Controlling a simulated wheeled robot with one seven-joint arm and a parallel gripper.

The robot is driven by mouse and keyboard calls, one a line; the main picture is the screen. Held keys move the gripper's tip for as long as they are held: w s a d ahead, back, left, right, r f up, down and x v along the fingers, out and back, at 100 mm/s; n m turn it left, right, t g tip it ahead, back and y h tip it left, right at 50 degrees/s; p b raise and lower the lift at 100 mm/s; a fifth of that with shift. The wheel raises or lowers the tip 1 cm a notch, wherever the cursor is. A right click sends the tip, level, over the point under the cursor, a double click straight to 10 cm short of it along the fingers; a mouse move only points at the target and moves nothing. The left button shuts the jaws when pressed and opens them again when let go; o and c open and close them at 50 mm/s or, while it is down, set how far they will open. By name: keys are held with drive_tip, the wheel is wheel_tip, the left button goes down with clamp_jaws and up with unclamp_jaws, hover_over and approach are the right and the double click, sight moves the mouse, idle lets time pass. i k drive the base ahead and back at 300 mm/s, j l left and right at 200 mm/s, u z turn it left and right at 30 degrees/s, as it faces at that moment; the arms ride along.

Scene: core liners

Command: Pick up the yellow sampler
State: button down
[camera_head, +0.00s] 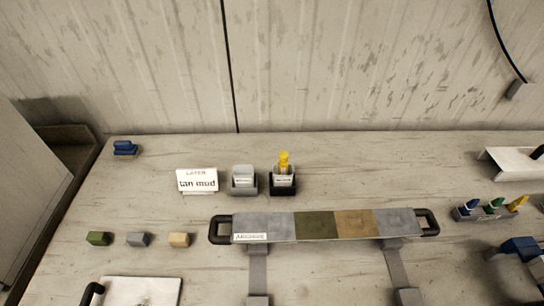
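Another yellow upright piece (284,162) stands in a dark labelled holder (283,190) at the back middle of the table. My gripper is not visible in this view.
A long tray (280,226) with grey, green and tan sections and black handles lies mid-table. A "tan mud" sign (197,180) and grey holder (244,187) stand behind it. Small blocks (139,240) lie left. A blue-and-dark object (520,246) sits front right.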

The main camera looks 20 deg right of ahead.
sight(283, 168)
drive_tip(key=z, duration=2.5)
drive_tip(key=u, duration=2.5)
drive_tip(key=i+j+u, duration=0.1)
drive_tip(key=j, duration=0.15)
drive_tip(key=i+j, duration=0.1)
drive_tip(key=j, duration=0.15)
drive_tip(key=u, duration=0.05)
